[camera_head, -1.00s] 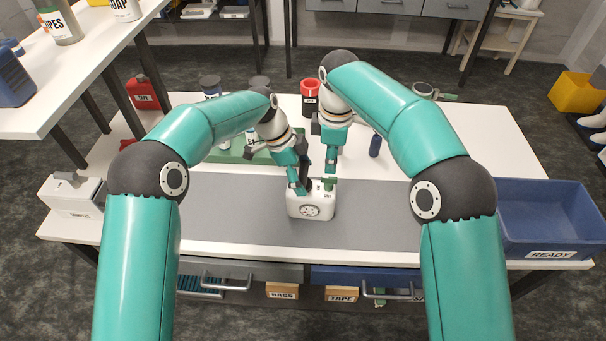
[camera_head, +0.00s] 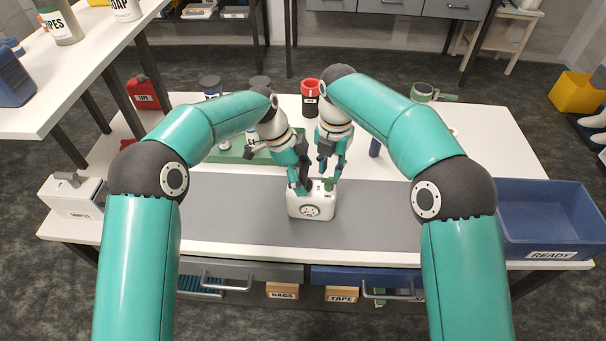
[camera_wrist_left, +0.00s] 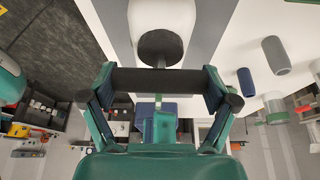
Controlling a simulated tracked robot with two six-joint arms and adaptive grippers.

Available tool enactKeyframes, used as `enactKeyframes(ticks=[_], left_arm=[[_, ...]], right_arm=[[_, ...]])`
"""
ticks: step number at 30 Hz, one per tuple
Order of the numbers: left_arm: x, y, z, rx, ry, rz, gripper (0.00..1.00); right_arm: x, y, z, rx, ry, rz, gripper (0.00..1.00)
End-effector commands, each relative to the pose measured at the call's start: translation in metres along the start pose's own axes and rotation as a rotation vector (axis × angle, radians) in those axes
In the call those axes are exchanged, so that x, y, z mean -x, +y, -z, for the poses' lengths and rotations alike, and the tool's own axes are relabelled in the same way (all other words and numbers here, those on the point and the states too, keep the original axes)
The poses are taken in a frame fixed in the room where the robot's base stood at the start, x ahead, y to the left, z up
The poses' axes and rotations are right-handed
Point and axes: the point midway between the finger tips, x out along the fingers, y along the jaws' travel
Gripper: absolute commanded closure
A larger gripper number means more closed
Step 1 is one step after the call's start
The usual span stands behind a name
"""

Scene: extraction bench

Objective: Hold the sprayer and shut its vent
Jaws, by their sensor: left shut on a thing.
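The sprayer is a white box-shaped body (camera_head: 312,209) with a round dial on its front, upright on the grey mat. My left gripper (camera_head: 299,188) is at the top left of the sprayer. In the left wrist view my left gripper (camera_wrist_left: 160,82) is shut on the sprayer's dark bar-like handle (camera_wrist_left: 158,80), with the white body beyond it. My right gripper (camera_head: 331,182) points down at the top right of the sprayer, by a small green part that may be the vent. Whether its fingers touch that part or are closed is too small to tell.
A blue bin marked READY (camera_head: 548,222) stands at the right end of the white bench (camera_head: 490,140). A white box (camera_head: 75,197) is at the left end. A green tray (camera_head: 232,153) and a red-topped black container (camera_head: 310,100) are behind. The grey mat (camera_head: 385,215) is clear on both sides.

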Motion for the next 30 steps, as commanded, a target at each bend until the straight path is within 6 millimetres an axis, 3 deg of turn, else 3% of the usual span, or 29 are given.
enactKeyframes(ticks=[11,30], left_arm=[[-0.0003,0.0005,-0.0001,0.000,0.000,-0.002,0.64],[-0.0005,0.0007,-0.0002,0.001,0.000,-0.003,0.64]], right_arm=[[0.0001,-0.0001,0.0001,0.452,0.000,0.000,0.73],[0.0000,0.0000,0.0000,-0.342,0.000,0.000,0.73]])
